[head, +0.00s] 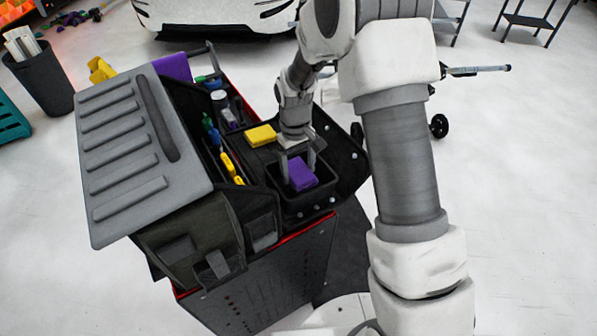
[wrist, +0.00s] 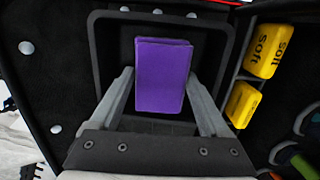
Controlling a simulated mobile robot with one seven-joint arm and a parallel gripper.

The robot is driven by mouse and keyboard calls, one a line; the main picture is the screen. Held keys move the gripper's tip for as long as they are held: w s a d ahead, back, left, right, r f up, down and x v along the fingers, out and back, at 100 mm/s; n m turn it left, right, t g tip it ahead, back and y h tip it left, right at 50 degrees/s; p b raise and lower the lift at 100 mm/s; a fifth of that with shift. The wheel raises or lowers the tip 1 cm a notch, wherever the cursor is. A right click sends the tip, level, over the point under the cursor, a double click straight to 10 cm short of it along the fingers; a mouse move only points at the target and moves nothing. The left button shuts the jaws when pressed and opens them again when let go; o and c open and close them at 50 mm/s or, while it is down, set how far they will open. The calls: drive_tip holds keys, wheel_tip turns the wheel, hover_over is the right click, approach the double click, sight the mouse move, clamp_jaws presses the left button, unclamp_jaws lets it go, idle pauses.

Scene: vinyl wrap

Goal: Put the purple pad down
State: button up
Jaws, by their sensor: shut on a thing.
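The purple pad (head: 301,174) is over or in a black square tray (head: 318,193) at the right end of the tool cart. In the wrist view the purple pad (wrist: 162,76) lies between the two fingers, with the tray's floor and walls around it. My gripper (head: 298,165) points down at the tray and is shut on the pad. In the wrist view my gripper (wrist: 160,90) has a finger on each side of the pad. Whether the pad touches the tray floor I cannot tell.
Yellow pads marked "soft" (wrist: 266,50) lie beside the tray; a yellow pad (head: 261,136) also shows in the head view. The cart's organiser bag holds yellow-handled tools (head: 232,168) and bottles. A grey lid (head: 140,150) stands open at left. Silver studs dot the black surface.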

drive_tip(key=shift+f, duration=0.7)
drive_tip(key=shift+f+b, duration=0.45)
drive_tip(key=shift+f, duration=0.1)
drive_tip(key=shift+f, duration=0.1)
